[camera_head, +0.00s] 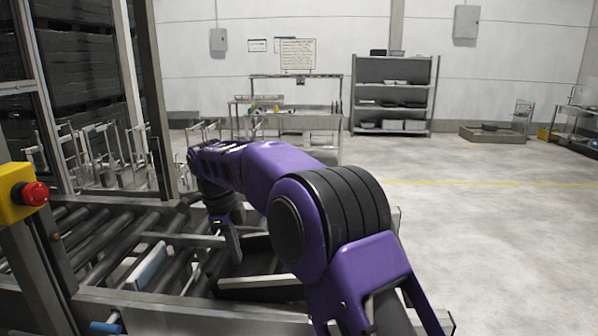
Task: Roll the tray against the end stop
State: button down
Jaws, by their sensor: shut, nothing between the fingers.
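A dark tray with a pale rim (262,282) lies on the roller conveyor, partly hidden behind my purple arm. My gripper (235,248) points down at the tray's left side, with its fingers shut and empty. I cannot tell whether it touches the tray. The end stop cannot be made out clearly; the conveyor's right end is largely behind my arm.
The conveyor rollers (105,240) run to the left, with a front rail (190,308). A blue-and-white piece (150,265) sits among them. A yellow box with a red button (33,193) stands at left.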

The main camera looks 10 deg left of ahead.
jog(key=f, duration=0.2)
jog(key=f+g, duration=0.1)
jog(key=shift+a+f+h, duration=0.25)
jog(key=shift+a+h, duration=0.1)
jog(key=shift+h, duration=0.05)
jog(key=d, duration=1.2)
jog(key=shift+w+d+f, duration=0.1)
jog(key=shift+d+f, duration=0.1)
jog(key=shift+d, duration=0.05)
jog(key=shift+a+f+b, duration=0.1)
jog(key=shift+f+b, duration=0.2)
jog(key=shift+b, duration=0.2)
jog(key=shift+f, duration=0.2)
